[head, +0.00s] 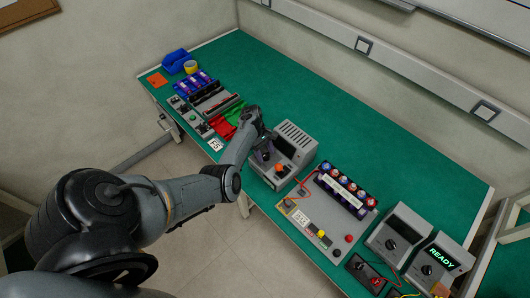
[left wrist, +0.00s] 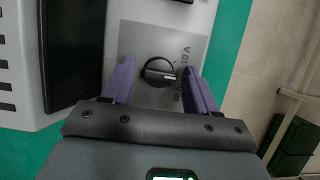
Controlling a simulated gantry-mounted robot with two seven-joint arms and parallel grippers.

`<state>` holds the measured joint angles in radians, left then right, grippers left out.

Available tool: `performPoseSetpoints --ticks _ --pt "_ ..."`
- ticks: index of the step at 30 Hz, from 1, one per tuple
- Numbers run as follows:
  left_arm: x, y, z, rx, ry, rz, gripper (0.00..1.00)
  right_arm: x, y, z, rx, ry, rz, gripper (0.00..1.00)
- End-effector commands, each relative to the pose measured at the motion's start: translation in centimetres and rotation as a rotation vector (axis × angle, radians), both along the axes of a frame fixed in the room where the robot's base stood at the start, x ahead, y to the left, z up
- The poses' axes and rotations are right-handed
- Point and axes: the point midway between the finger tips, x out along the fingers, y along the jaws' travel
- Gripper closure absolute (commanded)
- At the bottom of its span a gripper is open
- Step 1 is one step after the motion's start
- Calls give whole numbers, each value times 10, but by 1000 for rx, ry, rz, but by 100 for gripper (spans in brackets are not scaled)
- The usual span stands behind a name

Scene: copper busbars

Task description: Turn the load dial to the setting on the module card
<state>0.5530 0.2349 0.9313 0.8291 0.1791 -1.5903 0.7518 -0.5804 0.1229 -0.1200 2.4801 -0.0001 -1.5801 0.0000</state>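The load dial (left wrist: 158,71) is a round black knob on a light grey panel in the left wrist view. Its white mark points right and slightly down. Ampere markings stand right of it; "10 A" (left wrist: 187,57) is readable, and others are partly hidden. My left gripper (left wrist: 160,84) has purple fingers, open, one on each side of the dial with gaps. In the head view the left gripper (head: 264,155) is at the front of the grey vented unit (head: 297,136). My right gripper is not in view.
An orange knob (head: 281,169) sits on the vented unit's front. Grey meters (head: 396,233) stand at the right, one reading "READY" (head: 442,258). Blue, red and green parts and a tag (head: 215,144) lie left. The green bench (head: 290,85) is clear at the back.

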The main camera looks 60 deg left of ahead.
Motion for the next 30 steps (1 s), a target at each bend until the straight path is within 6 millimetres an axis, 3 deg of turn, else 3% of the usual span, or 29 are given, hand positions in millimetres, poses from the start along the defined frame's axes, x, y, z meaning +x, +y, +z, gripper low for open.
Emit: performPoseSetpoints --ticks 14,30 --pt "-1 4 9 1 -1 0 36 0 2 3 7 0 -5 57" --pt "-8 35 85 1 0 1 36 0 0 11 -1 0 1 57"
